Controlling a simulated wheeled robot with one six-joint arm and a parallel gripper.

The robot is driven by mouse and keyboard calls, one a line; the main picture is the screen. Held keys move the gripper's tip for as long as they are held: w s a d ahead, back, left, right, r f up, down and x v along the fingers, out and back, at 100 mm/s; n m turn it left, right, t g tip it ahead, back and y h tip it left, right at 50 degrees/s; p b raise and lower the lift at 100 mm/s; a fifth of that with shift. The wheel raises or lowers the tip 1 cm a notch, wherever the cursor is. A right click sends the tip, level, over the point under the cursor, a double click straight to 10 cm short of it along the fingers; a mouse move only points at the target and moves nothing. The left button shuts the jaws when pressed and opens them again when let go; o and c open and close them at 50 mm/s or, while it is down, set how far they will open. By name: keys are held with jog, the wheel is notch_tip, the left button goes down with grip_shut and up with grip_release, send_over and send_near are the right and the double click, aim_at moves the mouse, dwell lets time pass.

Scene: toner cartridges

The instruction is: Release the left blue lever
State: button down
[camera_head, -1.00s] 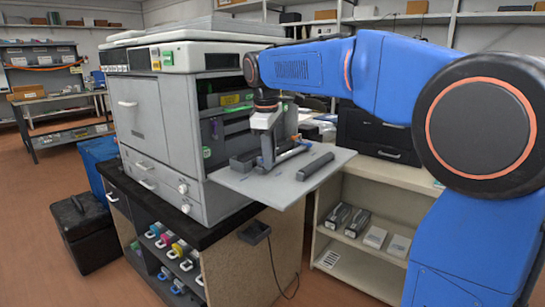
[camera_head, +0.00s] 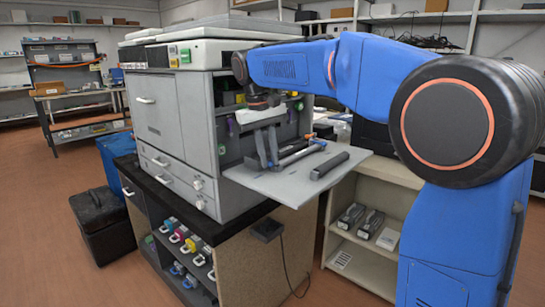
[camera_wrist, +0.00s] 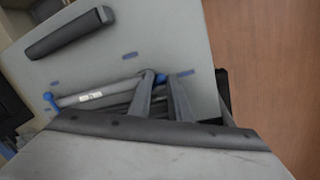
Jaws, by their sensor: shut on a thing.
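My gripper (camera_head: 268,160) points down over the open grey flap (camera_head: 268,183) of the copier. In the wrist view its two fingers (camera_wrist: 161,79) close around a small blue piece, the left blue lever (camera_wrist: 162,78), which shows between the tips. A long grey unit (camera_wrist: 105,94) lies by the flap's hinge side, with another blue lever (camera_wrist: 50,101) at its far end. That other lever (camera_head: 319,143) shows at the right in the head view. The left lever is hidden by the fingers in the head view.
The grey copier (camera_head: 168,120) stands on a black-topped cabinet (camera_head: 160,186). A beige shelf (camera_head: 385,174) stands below and right. Open floor lies at the front left.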

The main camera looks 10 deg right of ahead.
jog(key=shift+w+a+m, duration=0.15)
jog(key=shift+a+m, duration=0.05)
jog(key=shift+m, duration=0.2)
dwell(0.3)
jog(key=c, duration=1.6)
grip_release()
jog(key=shift+c, duration=0.2)
notch_tip(320, 180, up, 17)
jog(key=a, duration=0.2)
jog(key=shift+a, duration=0.4)
jog(key=shift+r, duration=0.1)
